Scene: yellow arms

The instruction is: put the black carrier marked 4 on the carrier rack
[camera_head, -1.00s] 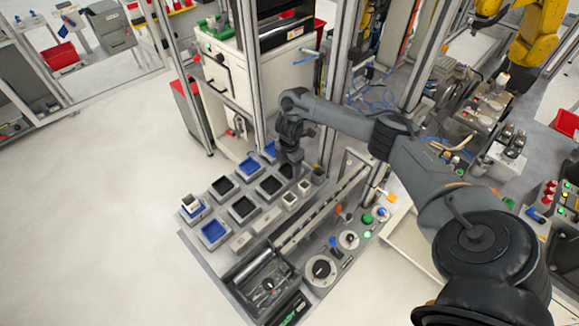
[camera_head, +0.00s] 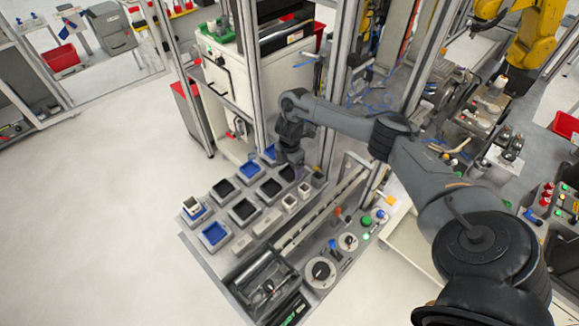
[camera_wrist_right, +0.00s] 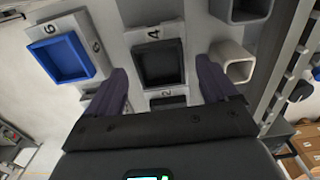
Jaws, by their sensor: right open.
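My right gripper (camera_head: 296,162) hangs over the far right end of the carriers on the table. In the right wrist view my right gripper (camera_wrist_right: 161,68) is open and empty, with its two purple fingers apart. A black square carrier (camera_wrist_right: 159,62) shows beyond and between the fingertips, with a 4 printed above it and a 2 below; I cannot tell which number marks it. In the head view several black carriers (camera_head: 243,210) sit in grey square seats on the table rack (camera_head: 242,244). My left gripper is out of view.
A blue carrier (camera_wrist_right: 64,58) sits left of the fingers, beside a 6. Small light square cups (camera_head: 289,202) stand near the gripper. A metal rail (camera_head: 318,213), knobs (camera_head: 320,269) and an open black box (camera_head: 262,283) lie to the front. A cabinet (camera_head: 228,75) and posts stand behind.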

